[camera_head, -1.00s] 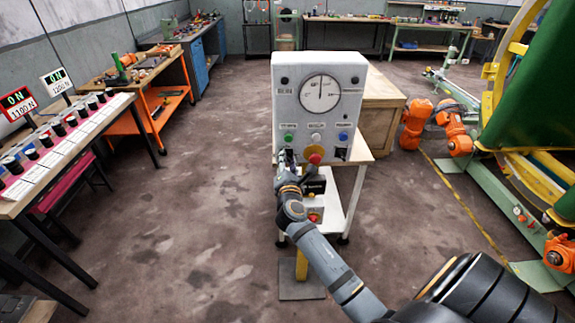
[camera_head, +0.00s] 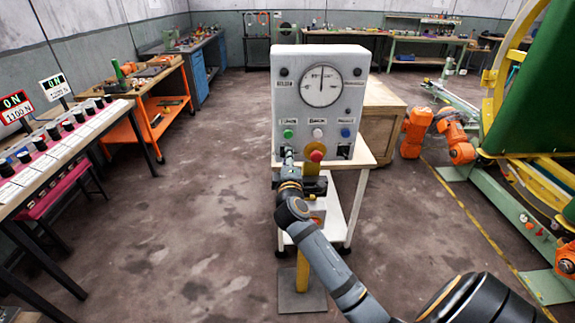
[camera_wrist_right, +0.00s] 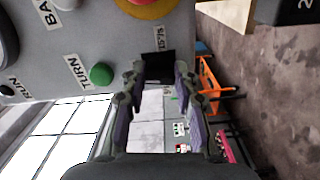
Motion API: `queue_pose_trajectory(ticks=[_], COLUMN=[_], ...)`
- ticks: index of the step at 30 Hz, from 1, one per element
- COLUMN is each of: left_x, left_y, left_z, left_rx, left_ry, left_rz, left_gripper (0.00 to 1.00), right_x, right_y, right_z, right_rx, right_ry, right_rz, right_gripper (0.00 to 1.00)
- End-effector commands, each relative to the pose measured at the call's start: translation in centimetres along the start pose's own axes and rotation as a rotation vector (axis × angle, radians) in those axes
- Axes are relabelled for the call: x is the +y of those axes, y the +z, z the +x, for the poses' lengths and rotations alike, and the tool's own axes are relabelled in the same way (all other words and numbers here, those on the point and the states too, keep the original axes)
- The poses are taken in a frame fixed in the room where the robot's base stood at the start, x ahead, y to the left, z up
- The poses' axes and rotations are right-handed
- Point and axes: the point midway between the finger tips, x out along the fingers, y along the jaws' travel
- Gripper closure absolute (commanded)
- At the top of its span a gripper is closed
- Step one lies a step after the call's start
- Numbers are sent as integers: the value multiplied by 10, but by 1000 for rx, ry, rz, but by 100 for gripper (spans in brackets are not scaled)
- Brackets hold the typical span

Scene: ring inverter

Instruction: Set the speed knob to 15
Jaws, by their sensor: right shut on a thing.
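The grey control box (camera_head: 315,110) stands on a white stand and carries a round dial (camera_head: 321,86) whose needle points about straight up. My right gripper (camera_head: 289,152) is at the box's lower left face, below the green button (camera_head: 288,133). The knob's turn position cannot be made out. In the head view the gripper hides the knob. My left gripper is not in view.
A red mushroom button (camera_head: 316,156) on a yellow base is just right of my gripper. A black switch (camera_head: 343,151) is at the box's lower right. White (camera_head: 318,133) and blue (camera_head: 345,132) buttons sit above. Benches line the left; open floor lies between.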

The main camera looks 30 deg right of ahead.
Motion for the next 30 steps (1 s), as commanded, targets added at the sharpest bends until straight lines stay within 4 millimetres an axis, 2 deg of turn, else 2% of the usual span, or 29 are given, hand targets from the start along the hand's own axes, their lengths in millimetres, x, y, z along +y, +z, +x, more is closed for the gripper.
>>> queue_pose_trajectory(ticks=[1,30], left_x=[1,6], left_y=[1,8], left_z=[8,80], left_rx=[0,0], left_ry=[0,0], left_rz=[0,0], left_gripper=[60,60], right_x=[-5,-7], right_y=[1,0], right_z=[0,0], right_rx=[-1,-2], right_ry=[0,-2], right_rz=[41,963], right_gripper=[100,100])
